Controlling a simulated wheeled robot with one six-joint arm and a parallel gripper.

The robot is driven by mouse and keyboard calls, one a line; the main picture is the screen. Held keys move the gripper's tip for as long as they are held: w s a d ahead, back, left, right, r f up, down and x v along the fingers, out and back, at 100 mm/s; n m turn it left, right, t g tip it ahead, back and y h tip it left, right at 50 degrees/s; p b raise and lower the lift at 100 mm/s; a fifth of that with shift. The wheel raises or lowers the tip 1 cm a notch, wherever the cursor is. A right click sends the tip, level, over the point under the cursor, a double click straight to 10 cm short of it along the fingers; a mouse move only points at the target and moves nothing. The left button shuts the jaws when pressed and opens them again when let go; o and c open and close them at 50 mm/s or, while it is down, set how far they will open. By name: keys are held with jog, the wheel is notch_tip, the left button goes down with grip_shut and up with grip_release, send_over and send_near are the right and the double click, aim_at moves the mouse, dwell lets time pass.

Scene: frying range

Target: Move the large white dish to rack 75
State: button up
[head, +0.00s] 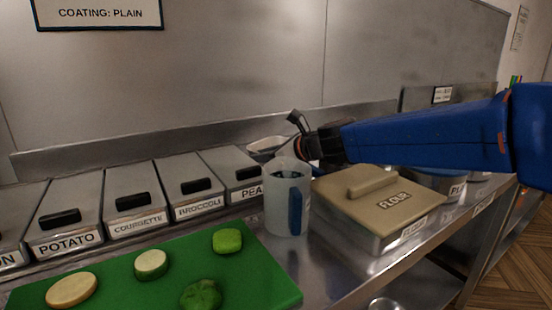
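A white dish (266,146) shows in part at the back of the steel counter, behind the jug and beside the pea container. Its right side is hidden by the jug and my gripper, so I cannot tell its full size. My gripper (299,136) comes in from the right over the counter and is at the dish's right edge. I cannot tell whether it touches the dish or whether its fingers are open or shut. No rack marked 75 can be made out.
A translucent jug with a blue handle (287,190) stands in front of my gripper. A flour bin (376,200) lies below my arm. Lidded, labelled containers (132,197) line the left. A green board (255,276) holds several vegetable pieces. A steel wall (230,60) rises behind.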

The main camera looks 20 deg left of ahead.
grip_shut()
